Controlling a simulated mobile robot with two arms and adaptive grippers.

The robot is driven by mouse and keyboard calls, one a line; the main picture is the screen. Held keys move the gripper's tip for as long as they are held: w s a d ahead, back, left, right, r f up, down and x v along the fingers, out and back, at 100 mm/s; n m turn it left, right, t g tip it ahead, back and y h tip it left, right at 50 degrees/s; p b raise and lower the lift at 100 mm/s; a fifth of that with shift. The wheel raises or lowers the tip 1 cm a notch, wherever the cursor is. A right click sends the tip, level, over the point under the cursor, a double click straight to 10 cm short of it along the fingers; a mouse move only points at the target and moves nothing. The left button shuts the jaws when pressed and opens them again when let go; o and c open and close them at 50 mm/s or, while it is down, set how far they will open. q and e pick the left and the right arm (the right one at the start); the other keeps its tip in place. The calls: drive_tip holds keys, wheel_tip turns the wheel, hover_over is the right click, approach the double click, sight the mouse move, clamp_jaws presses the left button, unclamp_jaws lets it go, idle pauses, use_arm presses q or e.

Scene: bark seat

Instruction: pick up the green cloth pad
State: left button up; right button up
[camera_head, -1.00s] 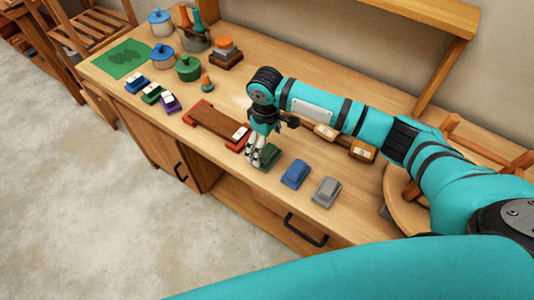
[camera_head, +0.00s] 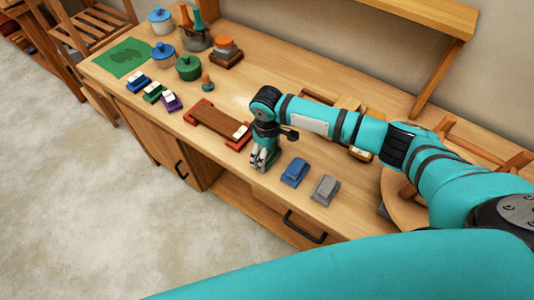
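The green cloth pad (camera_head: 273,163) lies on the wooden workbench, left of a blue pad (camera_head: 294,172) and a grey pad (camera_head: 325,189). It is mostly hidden by my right gripper (camera_head: 262,162). The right gripper points down, with its fingers at the pad. Whether the fingers are open or shut on it is too small to tell. My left gripper is not in view.
A brown board with red ends (camera_head: 218,124) lies just left of the gripper. Small labelled blocks, lidded pots (camera_head: 188,67) and a green mat (camera_head: 124,58) are farther left. The bench's front edge is close to the pads.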

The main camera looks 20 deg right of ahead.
drive_tip(key=shift+r, duration=0.15)
drive_tip(key=shift+r, duration=0.25)
drive_tip(key=r+b, duration=0.1)
drive_tip(key=r, duration=0.1)
drive_tip(key=shift+a+r+b, duration=0.3)
drive_tip(key=shift+a+b, duration=0.1)
drive_tip(key=a+r+b, duration=0.1)
drive_tip(key=a+b, duration=0.3)
drive_tip(key=a, duration=1.1)
drive_tip(key=shift+s+r, duration=0.15)
drive_tip(key=shift+r, duration=0.2)
drive_tip(key=shift+a, duration=0.1)
